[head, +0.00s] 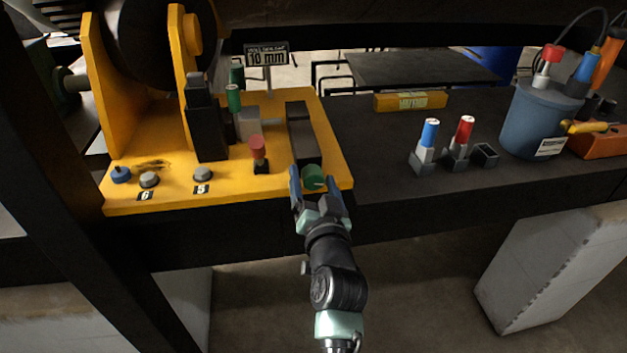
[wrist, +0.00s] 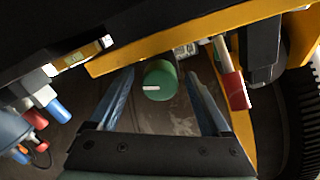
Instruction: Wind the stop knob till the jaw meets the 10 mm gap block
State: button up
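The green stop knob (head: 314,177) with a white mark sits on the front end of a long dark housing (head: 303,138) on the yellow plate. It also shows in the wrist view (wrist: 160,80), white mark pointing left. My gripper (head: 313,186) is open, its two blue fingers on either side of the knob, with a gap showing on each side in the wrist view (wrist: 160,76). A "10 mm" sign (head: 267,56) stands behind. A grey block (head: 248,122) stands left of the housing; I cannot tell whether it is the jaw or gap block.
Red- and blue-topped holders (head: 428,145), a blue-grey pot (head: 540,120) and a yellow level (head: 410,101) are on the dark bench to the right. The bench between plate and holders is clear.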

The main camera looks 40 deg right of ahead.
jog(key=b+v, duration=0.4)
jog(key=v, duration=0.9)
